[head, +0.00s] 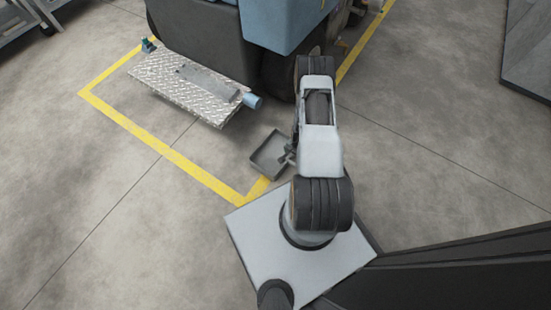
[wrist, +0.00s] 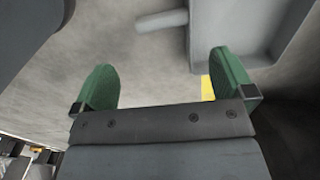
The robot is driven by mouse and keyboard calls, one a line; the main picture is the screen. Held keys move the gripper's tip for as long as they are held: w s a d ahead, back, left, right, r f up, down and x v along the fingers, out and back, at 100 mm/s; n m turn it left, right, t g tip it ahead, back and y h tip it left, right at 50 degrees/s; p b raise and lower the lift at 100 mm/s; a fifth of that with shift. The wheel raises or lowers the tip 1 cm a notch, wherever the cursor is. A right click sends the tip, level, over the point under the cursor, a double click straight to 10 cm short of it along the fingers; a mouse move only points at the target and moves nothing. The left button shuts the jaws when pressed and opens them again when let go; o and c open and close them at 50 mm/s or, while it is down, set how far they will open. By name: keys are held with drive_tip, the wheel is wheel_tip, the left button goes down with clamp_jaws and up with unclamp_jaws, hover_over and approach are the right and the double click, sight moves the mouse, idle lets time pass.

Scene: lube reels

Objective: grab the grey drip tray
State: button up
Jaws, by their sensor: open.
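The grey drip tray (head: 268,155) is a shallow square pan on the floor beside the yellow line, just left of my arm in the head view. In the wrist view its grey body (wrist: 232,28) fills the upper right, and a short round handle (wrist: 162,20) sticks out to the left. My gripper (wrist: 163,60) is open, with two green fingers apart and nothing between them. The handle lies ahead of the fingertips, within the gap's width; the right finger overlaps the tray body in the picture. In the head view my arm partly hides the gripper (head: 290,153).
A silver tread-plate platform (head: 190,85) with a blue-grey cylinder (head: 252,100) at its end lies beyond the tray. A large blue and dark machine (head: 205,35) stands behind it. Yellow floor tape (head: 165,150) edges the area. Open concrete lies at left and right.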

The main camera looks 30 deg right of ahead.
wheel_tip(320, 180, down, 6)
drive_tip(key=shift+r+b, duration=0.15)
drive_tip(key=shift+b, duration=0.8)
drive_tip(key=shift+w+f+b, duration=0.2)
drive_tip(key=shift+f+b, duration=1.45)
drive_tip(key=shift+f, duration=0.95)
drive_tip(key=shift+r, duration=0.1)
drive_tip(key=c, duration=1)
drive_tip(key=shift+c, duration=0.2)
